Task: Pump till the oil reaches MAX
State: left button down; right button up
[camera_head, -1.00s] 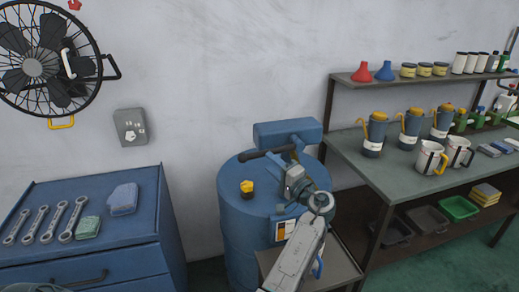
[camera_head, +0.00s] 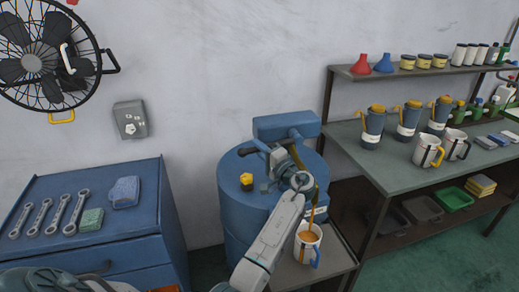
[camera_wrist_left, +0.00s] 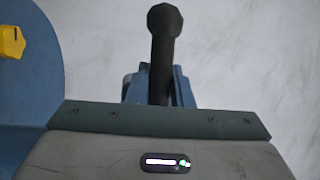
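The blue oil drum (camera_head: 237,208) stands in the middle with a hand pump on top. The pump's dark handle (camera_head: 252,148) points up-left in the head view and shows as a dark bar with a rounded end in the left wrist view (camera_wrist_left: 164,55). My left gripper (camera_head: 280,160) is at the handle and appears shut on it; its fingertips are mostly hidden. A brown stream of oil (camera_head: 314,205) falls from the pump side into a white mug (camera_head: 306,250) with a blue handle. Brown oil shows inside the mug. No MAX mark is readable. My right gripper is out of view.
The mug stands on a small grey stand (camera_head: 338,262) beside the drum. A yellow cap (camera_head: 247,181) sits on the drum top. At left is a blue cabinet (camera_head: 140,225) with wrenches; at right a shelf bench (camera_head: 375,170) holds jugs and mugs.

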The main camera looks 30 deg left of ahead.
pick_arm(q)
jog(key=shift+r, duration=0.15)
notch_tip(320, 180, up, 4)
jog(key=m, duration=0.1)
jog(key=m+t, duration=0.1)
jog(key=m, duration=0.1)
jog(key=shift+w+d+f+m+y+b, duration=0.1)
jog(key=shift+f+m+y+b, duration=0.2)
jog(key=shift+y+b, duration=0.1)
jog(key=shift+r+m+t, duration=0.4)
jog(key=c, duration=1.3)
grip_release()
jog(key=shift+d+f, duration=0.1)
